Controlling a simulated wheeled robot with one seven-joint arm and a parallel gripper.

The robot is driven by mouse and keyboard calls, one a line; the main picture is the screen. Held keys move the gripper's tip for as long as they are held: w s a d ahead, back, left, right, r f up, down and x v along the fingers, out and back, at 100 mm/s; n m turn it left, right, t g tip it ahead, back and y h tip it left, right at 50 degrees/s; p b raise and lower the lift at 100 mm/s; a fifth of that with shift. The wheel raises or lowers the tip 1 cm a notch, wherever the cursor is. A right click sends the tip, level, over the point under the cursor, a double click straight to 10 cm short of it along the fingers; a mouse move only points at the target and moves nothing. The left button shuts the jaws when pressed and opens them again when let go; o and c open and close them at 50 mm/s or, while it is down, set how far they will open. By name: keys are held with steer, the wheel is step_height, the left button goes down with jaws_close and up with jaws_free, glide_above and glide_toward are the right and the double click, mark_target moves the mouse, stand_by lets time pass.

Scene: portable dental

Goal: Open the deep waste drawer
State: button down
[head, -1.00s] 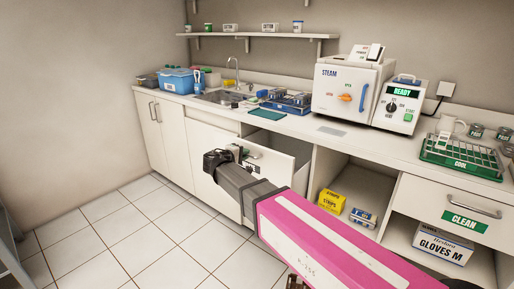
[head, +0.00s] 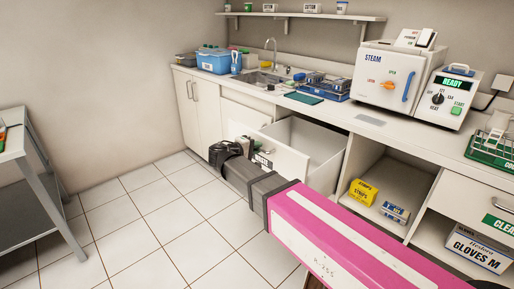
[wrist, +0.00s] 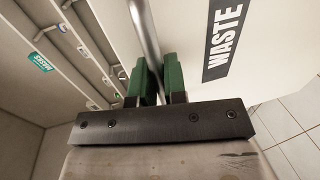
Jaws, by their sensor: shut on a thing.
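The deep waste drawer (head: 287,161) under the counter stands well out from the cabinet. Its empty-looking white inside shows from above in the head view. Its front with the black WASTE label (wrist: 223,38) fills the right of the wrist view. The metal bar handle (wrist: 146,30) runs between the green finger pads of my gripper (wrist: 154,78), which is shut on it. In the head view my gripper (head: 240,150) is at the drawer front, and my wrist hides the handle and part of the label.
A grey metal table (head: 22,150) stands at the far left. The tiled floor (head: 130,220) in front of the cabinets is clear. Right of the drawer are open shelves with a yellow strips box (head: 362,192) and a gloves box (head: 478,248). A steam steriliser (head: 385,75) stands on the counter.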

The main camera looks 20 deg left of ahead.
steer(key=c, duration=1.2)
jaws_free()
steer(key=v, duration=1)
steer(key=shift+s+a, duration=0.25)
steer(key=shift+s, duration=0.05)
steer(key=shift+d, duration=0.15)
